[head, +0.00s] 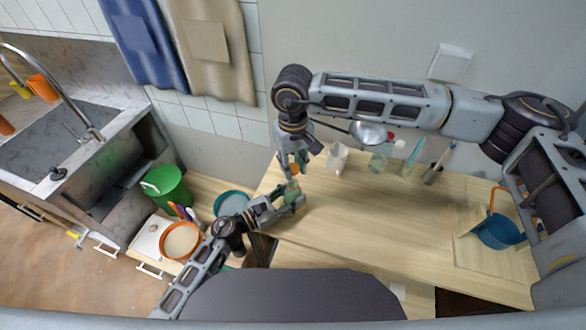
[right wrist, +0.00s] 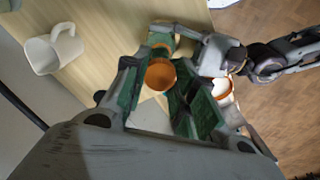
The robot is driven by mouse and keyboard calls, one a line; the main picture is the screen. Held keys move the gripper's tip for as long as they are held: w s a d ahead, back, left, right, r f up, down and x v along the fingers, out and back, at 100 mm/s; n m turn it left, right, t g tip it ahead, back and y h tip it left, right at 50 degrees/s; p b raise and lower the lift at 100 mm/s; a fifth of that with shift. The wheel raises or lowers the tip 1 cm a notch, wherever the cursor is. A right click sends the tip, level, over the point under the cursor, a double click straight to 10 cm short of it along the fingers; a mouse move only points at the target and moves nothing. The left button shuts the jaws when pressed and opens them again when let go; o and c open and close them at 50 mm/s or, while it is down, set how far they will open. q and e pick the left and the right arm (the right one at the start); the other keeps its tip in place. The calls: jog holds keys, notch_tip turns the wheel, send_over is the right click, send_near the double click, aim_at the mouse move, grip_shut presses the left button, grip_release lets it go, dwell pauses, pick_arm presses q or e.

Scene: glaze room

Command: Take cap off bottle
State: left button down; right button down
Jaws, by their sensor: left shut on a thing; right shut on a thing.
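The orange cap (head: 294,169) is between the fingers of my right gripper (head: 293,162), which is shut on it. In the right wrist view the cap (right wrist: 160,75) shows as a round orange piece between the green finger pads. My left gripper (head: 291,199) is below, shut on the small bottle (head: 292,187) over the table's left part. The bottle's body is mostly hidden by the left fingers. The cap appears above the bottle and apart from it, with a small gap. In the right wrist view my left gripper (right wrist: 180,38) shows beyond the cap.
A white mug (head: 337,158) stands near the grippers on the wooden table (head: 390,215). A blue bucket (head: 497,232) is at right. The middle of the table is clear.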

dwell(0.3)
pick_arm(q)
jog(key=c, duration=0.7)
grip_release()
jog(key=shift+a, duration=0.15)
jog(key=shift+v, duration=5.9)
jog(key=shift+s, duration=0.1)
